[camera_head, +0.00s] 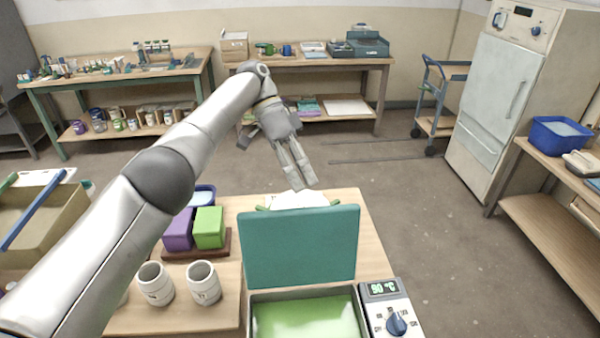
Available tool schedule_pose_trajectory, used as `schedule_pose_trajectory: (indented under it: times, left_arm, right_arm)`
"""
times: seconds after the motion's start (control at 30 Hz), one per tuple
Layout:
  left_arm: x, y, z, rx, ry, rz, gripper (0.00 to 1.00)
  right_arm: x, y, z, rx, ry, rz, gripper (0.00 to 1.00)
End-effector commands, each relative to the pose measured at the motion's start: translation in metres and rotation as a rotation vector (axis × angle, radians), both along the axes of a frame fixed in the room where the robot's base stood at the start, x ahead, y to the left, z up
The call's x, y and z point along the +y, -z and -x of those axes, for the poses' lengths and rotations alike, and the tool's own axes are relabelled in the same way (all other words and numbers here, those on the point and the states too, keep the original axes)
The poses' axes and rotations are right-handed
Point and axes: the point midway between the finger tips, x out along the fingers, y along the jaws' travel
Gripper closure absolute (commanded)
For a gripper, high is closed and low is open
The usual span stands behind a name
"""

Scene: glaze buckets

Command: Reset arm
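My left arm (170,175) reaches in from the lower left across the view. My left gripper (301,182) hangs fingers down, above and behind the raised teal lid (300,246) of a glaze bath. Its fingers lie near each other, and I cannot tell whether they are open or shut. I see nothing clearly held in it. A white object (300,199) with green at its sides is partly hidden behind the lid, below the fingertips. My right gripper is out of view.
The open bath holds green glaze (305,318), beside a control box (391,308) reading 90 °C. Two pale cups (203,284) (155,284), a purple block (178,231) and a green block (209,228) stand to the left. Open floor (430,220) lies to the right.

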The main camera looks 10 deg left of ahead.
Motion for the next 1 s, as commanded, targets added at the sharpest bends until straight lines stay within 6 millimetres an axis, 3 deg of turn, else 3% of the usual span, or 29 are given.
schedule_pose_trajectory:
  times: [0.5,0.8,1.0]
  left_arm:
    - [0.0,-0.009,0.0,0.0,-0.001,0.0,0.66]
    - [0.0,-0.059,0.0,0.0,-0.001,0.001,0.66]
    - [0.0,-0.081,0.0,0.0,0.0,0.0,0.66]
  right_arm:
    - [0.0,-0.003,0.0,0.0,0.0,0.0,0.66]
    - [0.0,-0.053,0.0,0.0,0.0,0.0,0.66]
    - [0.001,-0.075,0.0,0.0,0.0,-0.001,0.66]
